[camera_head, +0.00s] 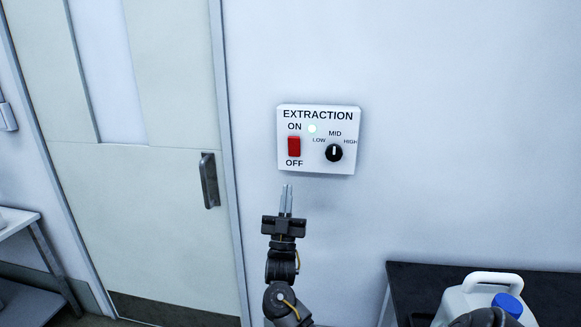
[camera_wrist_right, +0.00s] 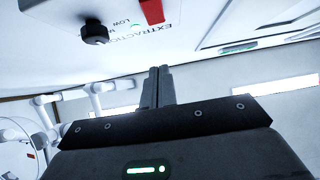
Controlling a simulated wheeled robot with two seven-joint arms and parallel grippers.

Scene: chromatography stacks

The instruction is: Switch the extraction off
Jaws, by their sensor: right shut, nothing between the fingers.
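The white extraction panel (camera_head: 316,168) is fixed to the wall. Its red rocker switch (camera_head: 294,146) sits between the ON and OFF labels; I cannot tell clearly which end is pressed in. A small indicator light (camera_head: 311,128) beside ON glows pale, and it looks green in the right wrist view (camera_wrist_right: 137,23). A black LOW-MID-HIGH knob (camera_head: 334,153) points about up at MID. My right gripper (camera_head: 287,188) is shut and empty, its fingertips pointing up just below the panel in the picture, below the switch. The switch also shows in the right wrist view (camera_wrist_right: 152,11). My left gripper is not in view.
A door with a dark handle (camera_head: 209,180) is left of the panel. A dark-topped table (camera_head: 545,290) with a white jug with a blue cap (camera_head: 480,296) stands at lower right. A white shelf unit (camera_head: 20,222) is at lower left. The wall around the panel is clear.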

